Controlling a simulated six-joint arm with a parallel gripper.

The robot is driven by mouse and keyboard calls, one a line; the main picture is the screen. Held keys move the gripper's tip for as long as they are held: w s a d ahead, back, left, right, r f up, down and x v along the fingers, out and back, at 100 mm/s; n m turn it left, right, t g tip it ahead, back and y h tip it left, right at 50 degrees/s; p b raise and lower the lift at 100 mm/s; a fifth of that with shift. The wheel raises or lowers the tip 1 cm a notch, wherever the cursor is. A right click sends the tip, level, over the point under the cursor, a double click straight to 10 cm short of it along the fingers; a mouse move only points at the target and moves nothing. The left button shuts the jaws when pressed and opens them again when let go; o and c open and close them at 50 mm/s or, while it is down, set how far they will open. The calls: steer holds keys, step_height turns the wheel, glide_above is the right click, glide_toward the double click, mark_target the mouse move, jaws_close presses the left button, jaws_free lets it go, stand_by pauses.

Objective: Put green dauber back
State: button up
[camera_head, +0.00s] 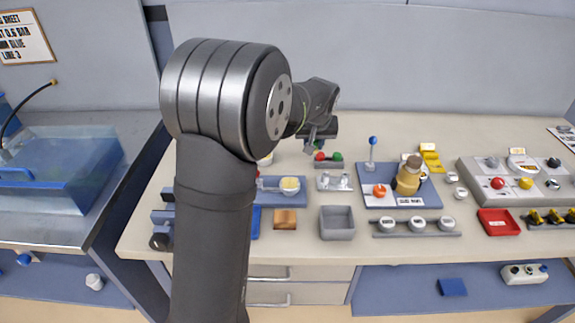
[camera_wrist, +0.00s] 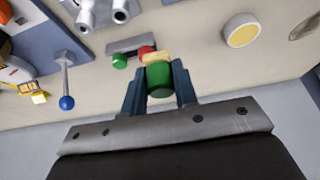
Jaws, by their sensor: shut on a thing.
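My gripper (camera_wrist: 157,72) is shut on a green dauber (camera_wrist: 158,80), a green cylinder between the two fingers in the wrist view. A pale yellow piece shows just beyond it. A small grey rack (camera_wrist: 124,45) lies past the fingers, with a green cap (camera_wrist: 119,61) and a red cap (camera_wrist: 147,50) at it. In the head view my gripper (camera_head: 314,146) is above and behind the rack, whose red cap (camera_head: 320,156) and green cap (camera_head: 337,156) show.
A fitting with metal ports (camera_head: 334,181) lies in front of the rack. A grey bin (camera_head: 337,223) is at the front. The bench behind the rack looks clear.

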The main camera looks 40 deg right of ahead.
steer(key=shift+s+d, duration=0.3)
steer(key=shift+s, duration=0.15)
steer(key=shift+w+f, duration=0.2)
steer(key=shift+f, duration=0.1)
glide_above(288, 163)
steer(key=a, duration=0.1)
steer(key=f, duration=0.6)
steer(key=shift+s+f, duration=0.3)
steer(key=shift+s, duration=0.05)
steer(key=shift+f, duration=1.95)
steer(key=shift+f, duration=0.15)
steer(key=o, duration=0.9)
steer(key=v, duration=1.2)
steer(key=shift+r, duration=0.2)
